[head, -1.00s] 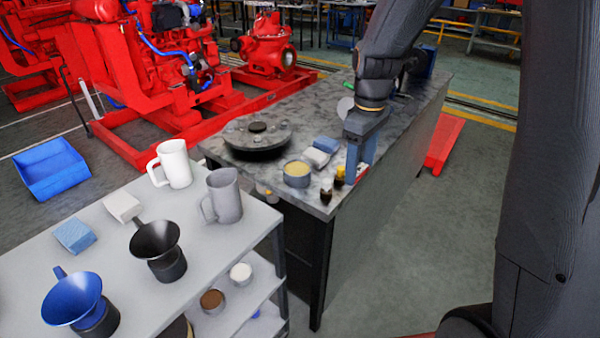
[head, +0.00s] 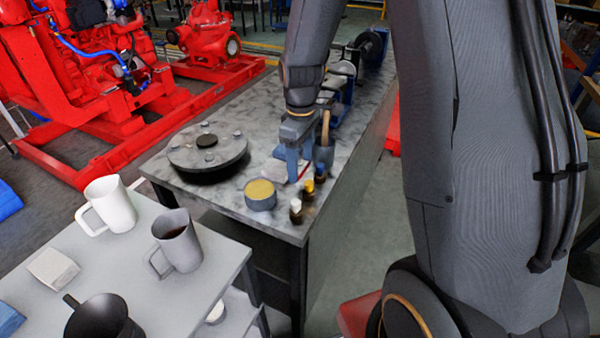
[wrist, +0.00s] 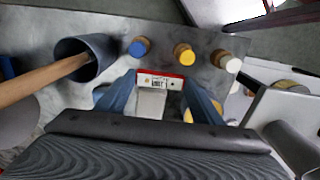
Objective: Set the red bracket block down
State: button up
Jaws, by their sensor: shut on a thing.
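The red bracket block (wrist: 160,82) shows in the wrist view as a red edge with a white label, between the two fingers of my gripper (wrist: 160,92). In the head view only a thin red sliver of the block (head: 303,171) shows beside the fingers. My gripper (head: 298,168) points down at the near end of the grey stone-topped bench (head: 238,209) and is shut on the block. The fingers hide most of the block, and I cannot tell whether it touches the bench top.
Small bottles stand close by, with white (wrist: 233,65), yellow (wrist: 184,55) and blue (wrist: 139,46) caps. A grey cup (wrist: 100,50) with a wooden handle is beside them. A round tin (head: 260,196) and a dark round plate (head: 207,152) lie left of my gripper.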

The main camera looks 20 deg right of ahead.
aim_at(301, 168)
jog(key=shift+f+p, duration=0.45)
jog(key=shift+f, duration=1.75)
jog(key=shift+f, duration=0.1)
jog(key=o, duration=1.1)
